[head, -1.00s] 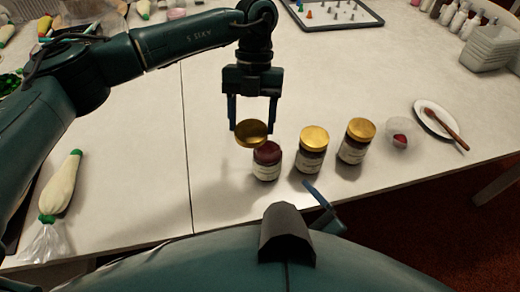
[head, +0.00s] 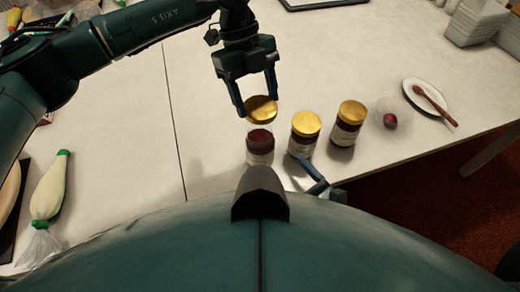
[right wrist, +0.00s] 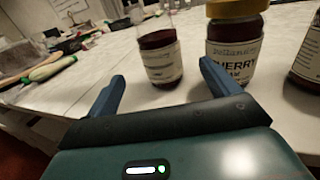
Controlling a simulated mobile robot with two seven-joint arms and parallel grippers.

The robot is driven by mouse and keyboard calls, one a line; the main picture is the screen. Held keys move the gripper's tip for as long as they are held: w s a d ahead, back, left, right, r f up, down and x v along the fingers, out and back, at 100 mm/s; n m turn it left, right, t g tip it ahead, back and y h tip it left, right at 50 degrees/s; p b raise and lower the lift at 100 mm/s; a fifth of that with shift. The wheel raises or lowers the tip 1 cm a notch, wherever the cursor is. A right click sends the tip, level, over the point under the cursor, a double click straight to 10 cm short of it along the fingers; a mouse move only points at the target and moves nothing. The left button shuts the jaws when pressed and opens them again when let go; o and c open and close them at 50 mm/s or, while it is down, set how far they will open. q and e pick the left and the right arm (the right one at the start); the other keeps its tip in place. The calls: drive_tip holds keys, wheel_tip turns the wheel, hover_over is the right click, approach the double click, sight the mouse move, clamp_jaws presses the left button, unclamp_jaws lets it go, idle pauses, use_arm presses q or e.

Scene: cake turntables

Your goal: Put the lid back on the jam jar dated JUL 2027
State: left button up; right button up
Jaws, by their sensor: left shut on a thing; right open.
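My left gripper (head: 257,105) is shut on a gold lid (head: 262,112). The lid is at the top of the open jam jar (head: 260,150), the leftmost of three; I cannot tell whether they touch. This jar holds dark red jam and shows in the right wrist view (right wrist: 160,62), its top cut off. The middle jar (head: 304,132) and right jar (head: 348,125) have gold lids. The middle label (right wrist: 232,55) reads "CHERRY"; I cannot read any date. My right gripper (head: 318,178) is open and empty at the table's front edge, near the jars.
A clear cup (head: 390,118) with something red and a white plate (head: 425,98) with a brown-handled utensil are right of the jars. A pale piping bag (head: 50,190) lies at left. White containers (head: 478,22) stand at back right.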

sight(253, 138)
drive_tip(key=x, duration=1)
drive_tip(key=shift+w+a, duration=0.3)
drive_tip(key=shift+c, duration=0.5)
drive_tip(key=c, duration=1.4)
use_arm(q)
drive_tip(key=shift+f, duration=2.45)
